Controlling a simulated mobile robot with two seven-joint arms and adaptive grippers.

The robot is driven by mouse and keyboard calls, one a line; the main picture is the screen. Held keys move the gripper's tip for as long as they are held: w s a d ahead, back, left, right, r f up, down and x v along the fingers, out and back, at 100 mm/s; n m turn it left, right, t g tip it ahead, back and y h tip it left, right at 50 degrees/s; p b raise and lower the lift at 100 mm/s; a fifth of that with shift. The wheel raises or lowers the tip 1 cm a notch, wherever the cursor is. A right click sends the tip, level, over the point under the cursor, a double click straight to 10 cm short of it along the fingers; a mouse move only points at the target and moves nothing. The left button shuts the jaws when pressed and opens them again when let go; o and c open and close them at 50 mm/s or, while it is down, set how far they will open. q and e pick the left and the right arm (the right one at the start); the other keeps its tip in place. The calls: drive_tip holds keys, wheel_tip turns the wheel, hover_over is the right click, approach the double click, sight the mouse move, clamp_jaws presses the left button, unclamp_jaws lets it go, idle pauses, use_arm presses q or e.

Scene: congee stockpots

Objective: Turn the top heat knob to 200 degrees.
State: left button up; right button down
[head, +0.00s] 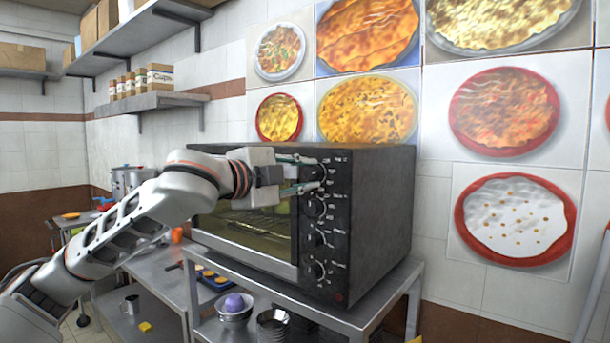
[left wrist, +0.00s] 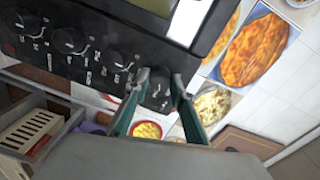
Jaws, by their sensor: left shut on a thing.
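A black oven (head: 372,215) has a column of several heat knobs on the right side of its front. The top heat knob (left wrist: 158,91) sits at the end of the row in the left wrist view. My left gripper (head: 318,172) comes in from the left at the top of the column. In the left wrist view the green fingers of my left gripper (left wrist: 161,84) lie on either side of the top knob, shut on it. The fingers partly hide the knob and its dial marks, so its setting cannot be read. My right gripper is out of view.
The second knob (head: 315,207) is close below my fingers. The oven stands on a metal table (head: 345,315). A bowl with a purple thing (head: 234,307) is on the shelf below. Food pictures (head: 367,108) cover the wall behind. The space to the oven's right is clear.

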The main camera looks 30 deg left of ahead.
use_arm(q)
drive_tip(key=m, duration=0.5)
drive_tip(key=shift+y, duration=0.3)
drive_tip(key=shift+m, duration=2.3)
drive_tip(key=o, duration=1.1)
drive_tip(key=shift+s+a+r, duration=0.1)
drive_tip(key=shift+s, duration=1.8)
drive_tip(key=shift+s+a+r, duration=0.1)
drive_tip(key=shift+s, duration=1.75)
